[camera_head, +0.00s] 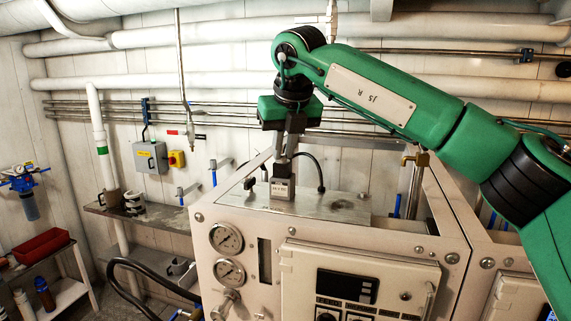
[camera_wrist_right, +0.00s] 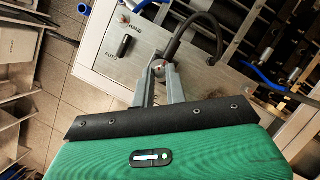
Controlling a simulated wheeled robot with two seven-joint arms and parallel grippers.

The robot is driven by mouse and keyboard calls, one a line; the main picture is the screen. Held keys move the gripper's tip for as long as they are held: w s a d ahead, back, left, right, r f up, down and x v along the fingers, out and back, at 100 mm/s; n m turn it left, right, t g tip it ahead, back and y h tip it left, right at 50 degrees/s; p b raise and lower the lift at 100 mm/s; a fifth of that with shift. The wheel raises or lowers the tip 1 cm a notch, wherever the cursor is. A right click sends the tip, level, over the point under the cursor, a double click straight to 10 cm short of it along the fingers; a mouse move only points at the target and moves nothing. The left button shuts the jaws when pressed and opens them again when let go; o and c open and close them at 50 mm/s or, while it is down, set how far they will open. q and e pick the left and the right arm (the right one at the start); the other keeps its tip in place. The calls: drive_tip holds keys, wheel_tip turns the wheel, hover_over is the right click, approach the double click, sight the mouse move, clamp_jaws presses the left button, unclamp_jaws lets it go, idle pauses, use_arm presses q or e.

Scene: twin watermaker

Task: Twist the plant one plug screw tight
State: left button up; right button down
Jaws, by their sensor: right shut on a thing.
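My right gripper (camera_head: 284,160) reaches down over the metal top plate of the white panel cabinet. It is shut at a small grey block-like plug (camera_head: 282,188) with a printed label, which stands on the plate. In the right wrist view the two grey fingers of the gripper (camera_wrist_right: 158,72) come together on a small part at the plug's top. I take this part to be the plug screw (camera_wrist_right: 158,64), mostly hidden between the fingertips. A black cable (camera_wrist_right: 188,27) arcs from beside the fingertips. My left gripper is not in view.
A black switch (camera_wrist_right: 124,46) marked HAND and AUTO sits on the plate near the fingers. The cabinet (camera_head: 215,262) front carries gauges (camera_head: 227,238) and a display box (camera_head: 352,262). Pipes (camera_head: 200,84) line the wall behind. A narrow shelf (camera_head: 165,215) stands to the left.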

drive_tip(key=m, duration=0.1)
drive_tip(key=m+h+b, duration=0.1)
drive_tip(key=m+b, duration=0.1)
drive_tip(key=shift+a+f+m, duration=0.1)
drive_tip(key=shift+a+m, duration=0.15)
drive_tip(key=shift+m, duration=0.05)
drive_tip(key=shift+a+m+h+b, duration=0.1)
drive_tip(key=shift+m+h+b, duration=0.75)
drive_tip(key=shift+m, duration=0.95)
drive_tip(key=c, duration=1.4)
unclamp_jaws()
drive_tip(key=shift+r, duration=0.2)
drive_tip(key=shift+s+a+r, duration=0.1)
drive_tip(key=shift+s+r, duration=0.05)
drive_tip(key=shift+r, duration=0.2)
drive_tip(key=v, duration=1.3)
